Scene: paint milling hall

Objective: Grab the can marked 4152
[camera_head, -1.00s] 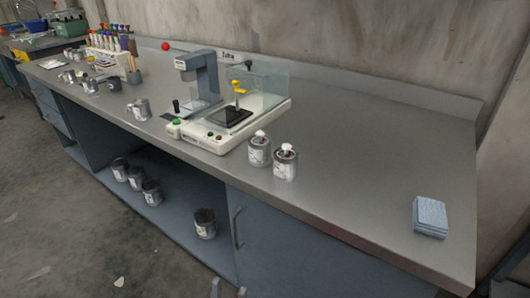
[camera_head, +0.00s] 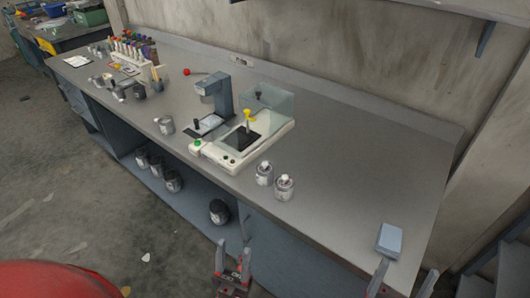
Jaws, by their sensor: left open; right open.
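Several small grey cans with white labels are in view, and I cannot read 4152 on any of them. Two stand side by side near the bench's front edge, a left one (camera_head: 264,175) and a right one (camera_head: 284,189), each with a white piece on top. Another can (camera_head: 165,126) stands further left on the bench. Several dark-topped cans stand on the shelf below, one apart at the right (camera_head: 219,211). My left gripper (camera_head: 235,249) is open and empty in front of the bench. My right gripper (camera_head: 407,269) is open and empty at the bottom right.
A white instrument (camera_head: 225,161) with a clear shield stands mid-bench beside the two cans. A blue stack of cloths or pads (camera_head: 389,240) lies near the right end. A wall runs behind.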

